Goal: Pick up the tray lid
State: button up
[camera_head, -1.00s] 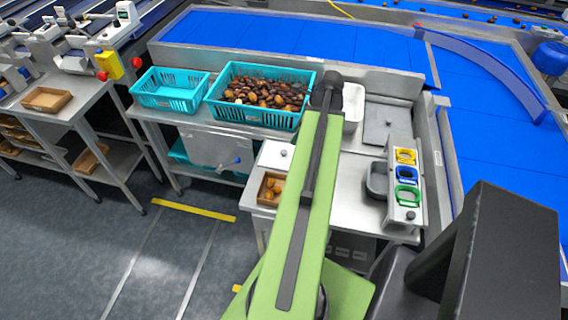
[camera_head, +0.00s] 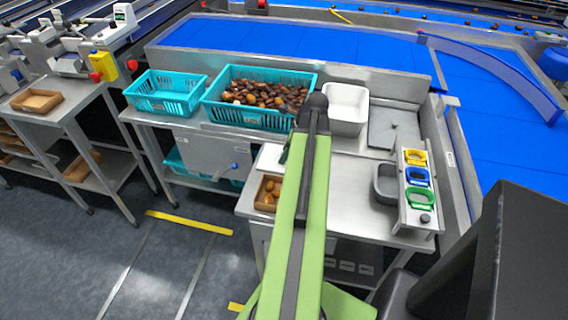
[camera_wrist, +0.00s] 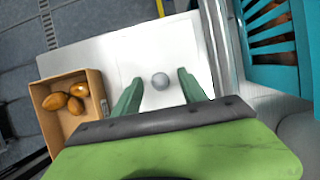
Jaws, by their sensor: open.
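In the head view the lid (camera_head: 267,157) is partly hidden behind my arm, and the knob is hidden there. Any tray under the lid cannot be made out.
A small brown box (camera_wrist: 57,118) with several dates stands close left of the lid. Turquoise crates (camera_head: 165,93) stand behind. A white bin (camera_head: 346,108), a grey plate with a knob (camera_head: 392,130) and a holder with coloured rings (camera_head: 416,190) are to the right.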

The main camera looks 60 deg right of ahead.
grip_shut()
jog(key=shift+r, duration=0.1)
